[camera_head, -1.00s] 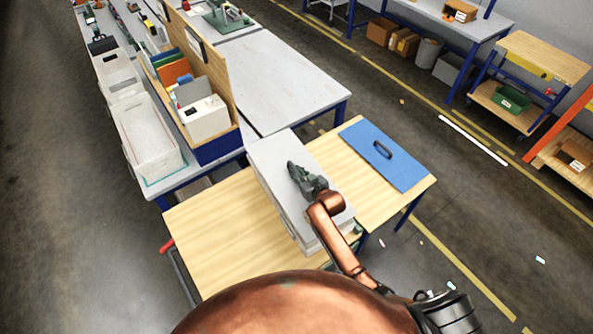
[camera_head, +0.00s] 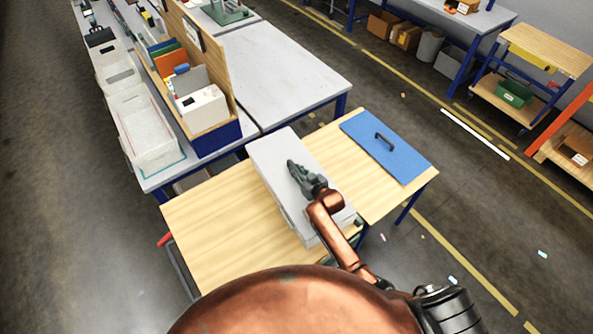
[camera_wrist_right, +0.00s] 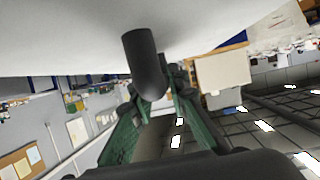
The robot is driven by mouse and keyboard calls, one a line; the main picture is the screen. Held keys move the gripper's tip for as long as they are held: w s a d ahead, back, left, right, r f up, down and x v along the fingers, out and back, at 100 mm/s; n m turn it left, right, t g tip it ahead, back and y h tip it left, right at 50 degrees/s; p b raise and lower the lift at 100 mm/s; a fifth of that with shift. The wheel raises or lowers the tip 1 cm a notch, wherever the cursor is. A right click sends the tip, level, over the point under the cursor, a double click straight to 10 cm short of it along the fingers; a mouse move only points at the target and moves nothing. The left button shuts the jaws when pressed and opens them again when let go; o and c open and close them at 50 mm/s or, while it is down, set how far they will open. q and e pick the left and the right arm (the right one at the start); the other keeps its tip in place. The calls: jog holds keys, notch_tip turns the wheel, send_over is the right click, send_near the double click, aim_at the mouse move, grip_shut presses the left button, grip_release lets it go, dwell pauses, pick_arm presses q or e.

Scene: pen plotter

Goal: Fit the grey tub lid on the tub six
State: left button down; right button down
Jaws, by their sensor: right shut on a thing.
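The grey tub lid (camera_head: 277,153) is a pale flat slab over a pale grey tub (camera_head: 296,222) on the wooden table. The tub's wall shows only as a strip along the lid's left and near edges. I cannot tell whether the lid is fully seated, and no number is legible. My right gripper (camera_head: 299,172) is over the lid's middle, shut on its handle, which it mostly hides in the head view. In the right wrist view the dark handle (camera_wrist_right: 145,65) runs from the pale lid surface (camera_wrist_right: 70,35) in between the green fingers (camera_wrist_right: 152,105). My left gripper is out of view.
A blue lid (camera_head: 408,160) with a dark handle lies on the table's right part. The wooden table (camera_head: 215,225) is clear on the left. A grey bench (camera_head: 285,75) stands behind, and a white bin (camera_head: 145,130) and a wooden organiser (camera_head: 205,115) stand at back left.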

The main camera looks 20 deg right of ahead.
jog(key=c, duration=1.8)
grip_release()
jog(key=shift+o, duration=0.2)
jog(key=v, duration=1.2)
